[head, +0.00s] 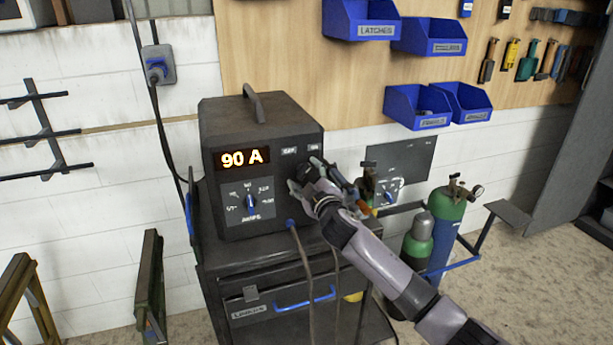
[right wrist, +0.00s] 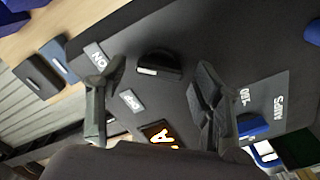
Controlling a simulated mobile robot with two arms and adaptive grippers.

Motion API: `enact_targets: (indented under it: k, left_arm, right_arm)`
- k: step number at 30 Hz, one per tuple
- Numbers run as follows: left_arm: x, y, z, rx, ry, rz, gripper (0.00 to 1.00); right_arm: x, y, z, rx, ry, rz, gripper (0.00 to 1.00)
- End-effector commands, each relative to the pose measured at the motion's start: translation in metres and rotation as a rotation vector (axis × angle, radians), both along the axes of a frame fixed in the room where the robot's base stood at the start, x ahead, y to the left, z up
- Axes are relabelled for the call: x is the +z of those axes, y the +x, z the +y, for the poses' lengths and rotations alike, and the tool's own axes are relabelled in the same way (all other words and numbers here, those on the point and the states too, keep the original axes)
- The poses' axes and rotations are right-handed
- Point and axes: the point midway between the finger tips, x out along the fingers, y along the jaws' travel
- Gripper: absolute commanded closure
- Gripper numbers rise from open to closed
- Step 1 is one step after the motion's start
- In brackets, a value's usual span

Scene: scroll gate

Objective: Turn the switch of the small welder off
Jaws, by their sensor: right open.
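The small welder (head: 222,130) is a dark box on a cart, its display (head: 242,158) lit with "90 A". The OFF label (head: 289,151) and ON label (head: 314,147) are on its front. My right gripper (head: 304,174) is at the front's right side and hides the switch in the head view. In the right wrist view, the black switch knob (right wrist: 160,66) with a white mark lies between and beyond my open fingers, apparently untouched. The ON label (right wrist: 97,53) and OFF label (right wrist: 131,101) show there too. I cannot tell which label the mark faces. My left gripper is not in view.
The amps dial (head: 250,201) sits below the display. The cart (head: 270,267) carries the welder, with cables hanging in front. Gas cylinders (head: 447,210) stand to the right. Blue bins (head: 418,108) hang on the wall behind. Sawhorse-like stands (head: 150,285) are at the left.

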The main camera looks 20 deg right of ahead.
Motion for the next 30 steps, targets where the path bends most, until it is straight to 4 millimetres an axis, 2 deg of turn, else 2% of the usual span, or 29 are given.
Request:
enact_targets:
  k: [4,25,30]
  left_arm:
    - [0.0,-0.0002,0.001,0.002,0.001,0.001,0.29]
    - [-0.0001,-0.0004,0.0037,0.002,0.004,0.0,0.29]
    - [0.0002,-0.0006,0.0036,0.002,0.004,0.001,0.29]
  right_arm:
    - [0.0,-0.0001,0.0001,0.0,0.0,0.0,0.4]
    - [-0.0003,-0.0004,-0.0001,-0.001,0.001,0.001,0.87]
    - [-0.0004,-0.0004,-0.0001,0.0,-0.004,0.001,0.88]
